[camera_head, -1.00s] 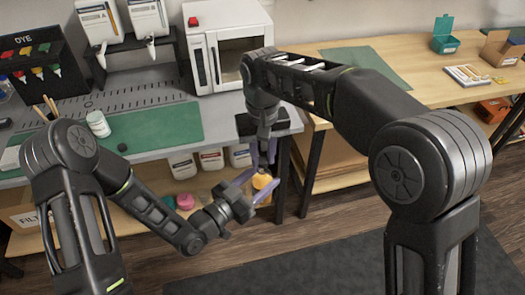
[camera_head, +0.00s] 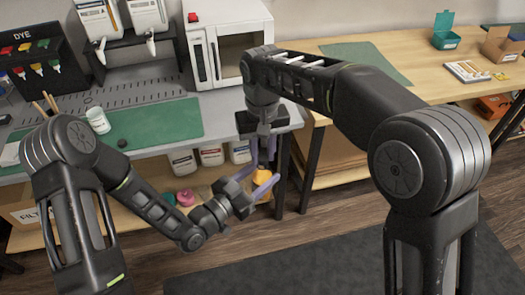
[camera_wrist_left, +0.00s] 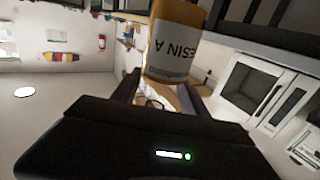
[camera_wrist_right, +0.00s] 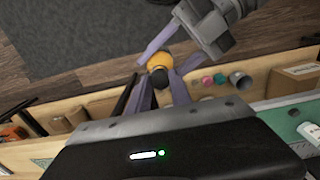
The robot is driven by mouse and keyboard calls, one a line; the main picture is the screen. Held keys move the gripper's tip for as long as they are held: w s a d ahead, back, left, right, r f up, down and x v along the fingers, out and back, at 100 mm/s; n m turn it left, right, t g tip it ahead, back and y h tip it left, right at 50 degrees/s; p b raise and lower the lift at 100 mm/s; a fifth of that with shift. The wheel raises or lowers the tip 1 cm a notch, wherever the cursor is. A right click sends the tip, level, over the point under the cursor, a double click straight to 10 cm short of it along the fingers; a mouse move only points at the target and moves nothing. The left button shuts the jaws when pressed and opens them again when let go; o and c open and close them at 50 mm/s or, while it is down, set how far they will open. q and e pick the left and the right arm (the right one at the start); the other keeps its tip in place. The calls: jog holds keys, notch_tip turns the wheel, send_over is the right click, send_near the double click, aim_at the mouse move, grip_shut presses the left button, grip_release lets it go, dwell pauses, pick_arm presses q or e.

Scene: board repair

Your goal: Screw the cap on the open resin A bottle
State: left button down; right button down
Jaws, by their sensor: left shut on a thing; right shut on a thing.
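The resin A bottle (camera_wrist_left: 178,45) is orange with a white label, which reads upside down in the left wrist view. My left gripper (camera_head: 264,183) is shut on it, in the air in front of the bench. The bottle also shows in the head view (camera_head: 262,174), partly covered by fingers. My right gripper (camera_head: 263,158) is just above it, pointing down. In the right wrist view, a small dark cap (camera_wrist_right: 160,78) sits between the right fingers, in line with the orange bottle (camera_wrist_right: 158,61). I cannot tell whether cap and bottle touch.
The bench with a green mat (camera_head: 165,126) carries a white jar (camera_head: 97,121) and a black disc (camera_head: 122,143). A white oven-like box (camera_head: 202,55) stands at the back. White bottles (camera_head: 212,156) and coloured items (camera_head: 185,197) are on the lower shelf. Floor in front is clear.

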jog(key=shift+f, duration=0.5)
